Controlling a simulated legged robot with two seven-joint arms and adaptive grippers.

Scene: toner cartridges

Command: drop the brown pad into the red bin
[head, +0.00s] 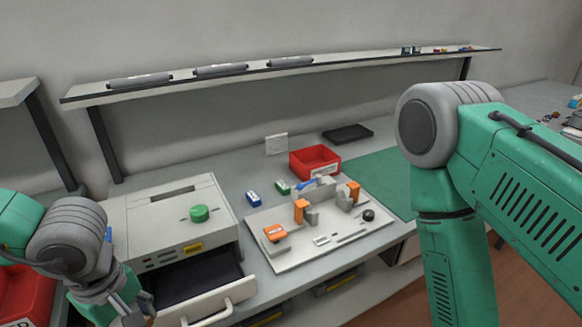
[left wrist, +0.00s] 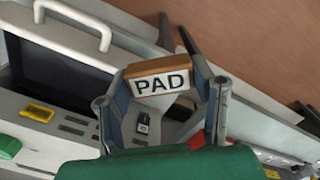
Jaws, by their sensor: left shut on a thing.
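My left gripper (left wrist: 157,78) is shut on the brown pad (left wrist: 148,68), a small brown block with a white label reading PAD. The pad is held between the two fingers, near the printer's open drawer. In the head view my left gripper is at the bottom left, mostly cut off by the lower edge. A red bin (head: 20,292) stands at the lower left edge, partly hidden by my left arm; its label is cut off. A smaller red tray (head: 315,161) with a white label sits at the back of the table. My right gripper is out of view.
A light grey printer (head: 160,222) with a green knob (head: 199,213) has its drawer (head: 210,302) pulled out. A white fixture board (head: 283,263) with orange clamps lies right of it. A green mat (head: 375,175) is behind my right arm. A shelf (head: 330,62) holds grey cartridges.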

